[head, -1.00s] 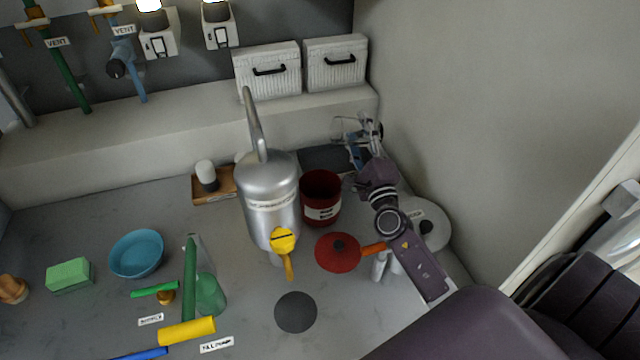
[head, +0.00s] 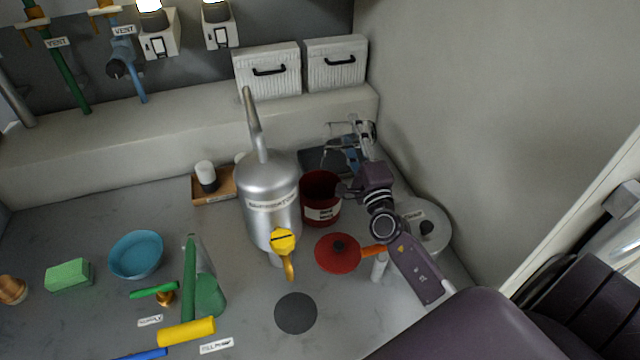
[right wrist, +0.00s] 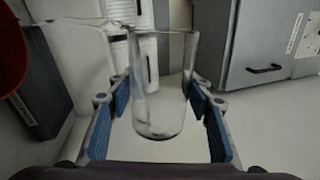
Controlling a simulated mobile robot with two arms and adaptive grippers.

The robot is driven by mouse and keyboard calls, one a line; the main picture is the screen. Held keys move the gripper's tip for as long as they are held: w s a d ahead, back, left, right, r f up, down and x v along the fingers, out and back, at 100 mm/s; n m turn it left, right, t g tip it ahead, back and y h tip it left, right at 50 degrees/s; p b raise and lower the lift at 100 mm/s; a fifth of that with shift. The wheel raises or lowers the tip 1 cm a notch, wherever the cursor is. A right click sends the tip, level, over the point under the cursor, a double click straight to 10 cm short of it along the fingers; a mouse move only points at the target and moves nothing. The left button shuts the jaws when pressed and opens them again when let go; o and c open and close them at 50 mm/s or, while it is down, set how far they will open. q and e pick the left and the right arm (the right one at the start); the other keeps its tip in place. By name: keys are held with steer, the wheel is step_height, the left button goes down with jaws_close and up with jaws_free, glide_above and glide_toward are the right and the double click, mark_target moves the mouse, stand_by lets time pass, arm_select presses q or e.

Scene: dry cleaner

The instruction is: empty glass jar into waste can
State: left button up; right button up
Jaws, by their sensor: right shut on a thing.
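The clear glass jar (right wrist: 160,95) is between the blue pads of my right gripper (right wrist: 160,108) in the right wrist view. It looks empty. In the head view my right gripper (head: 350,142) is shut on the jar (head: 338,132), which is hard to make out there, above and behind the waste can. The dark red waste can (head: 322,212) with a white label stands open on the counter; my right wrist is just right of its rim. Its red edge seems to show at the left of the right wrist view (right wrist: 10,55). My left gripper is out of view.
A red lid (head: 338,258) with an orange handle lies in front of the can. A tall metal vessel (head: 270,200) stands close at the can's left. A round pale lid (head: 430,238) is at right. The wall is close on the right.

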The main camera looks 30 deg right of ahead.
steer(key=shift+a+r+n, duration=0.1)
steer(key=shift+r+n, duration=0.05)
steer(key=shift+n, duration=0.15)
steer(key=shift+d+r+n+p, duration=0.25)
steer(key=shift+n+p, duration=0.1)
steer(key=shift+n, duration=0.15)
steer(key=shift+s+d+f+n+y, duration=0.1)
steer(key=shift+d+f+n+y, duration=0.15)
steer(key=shift+n, duration=0.3)
steer(key=shift+s+d+f+n+y, duration=0.1)
steer(key=shift+d+f+n+y, duration=0.1)
steer(key=shift+n+y, duration=0.25)
stand_by(0.5)
